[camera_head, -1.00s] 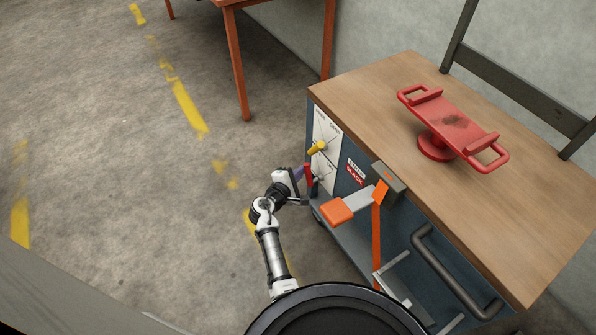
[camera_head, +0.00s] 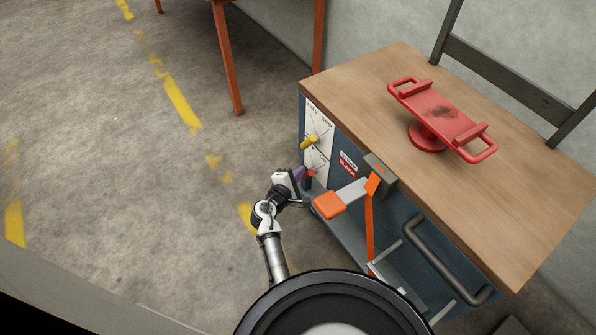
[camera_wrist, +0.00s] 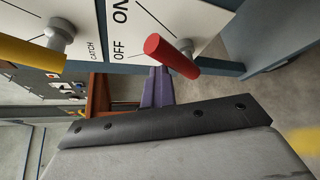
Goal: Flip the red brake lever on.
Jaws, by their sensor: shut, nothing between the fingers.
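The red lever (camera_head: 309,180) is on the white panel at the left end of the cabinet. In the wrist view its red handle (camera_wrist: 170,54) stands out from the panel, right of the printed OFF and ON words. I cannot tell for sure which mark it points to. My gripper (camera_head: 301,172) is shut and empty at the panel, close beside the red lever. In the wrist view its purple fingertips (camera_wrist: 158,88) show just below the red handle; whether they touch it is unclear.
A yellow lever (camera_head: 309,142) sits above the red one, by the word CATCH. An orange-ended lever (camera_head: 330,204) juts out to the right of my gripper. A red stand (camera_head: 440,115) is on the wooden top (camera_head: 350,85). The floor at left is clear.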

